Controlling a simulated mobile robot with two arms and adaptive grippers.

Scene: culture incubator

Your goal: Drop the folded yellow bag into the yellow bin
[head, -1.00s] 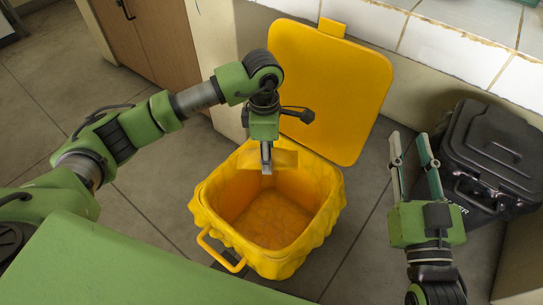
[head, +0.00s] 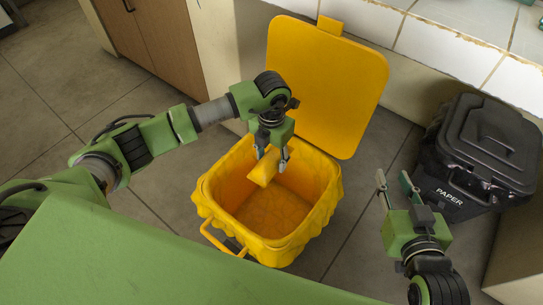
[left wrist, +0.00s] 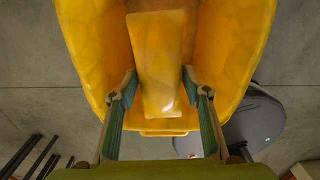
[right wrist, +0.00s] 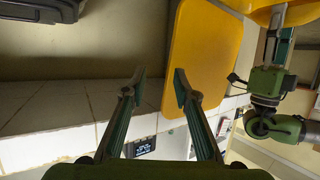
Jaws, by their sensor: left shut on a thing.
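The folded yellow bag (head: 264,167) is held by my left gripper (head: 271,155) over the open yellow bin (head: 329,196). In the left wrist view the bag (left wrist: 157,60) hangs between the two fingers (left wrist: 158,84), with the bin's interior behind it. The bin has a crinkled yellow liner, a front handle and a raised yellow lid (head: 330,80). My right gripper (head: 394,178) is open and empty, right of the bin. In the right wrist view its fingers (right wrist: 158,78) stand apart with nothing between them.
A black paper bin (head: 487,150) with its lid shut stands at the right. A tiled ledge (head: 440,48) runs behind the bins, and a brown cabinet (head: 160,45) stands at the back left. Grey tiled floor (head: 90,110) is clear on the left.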

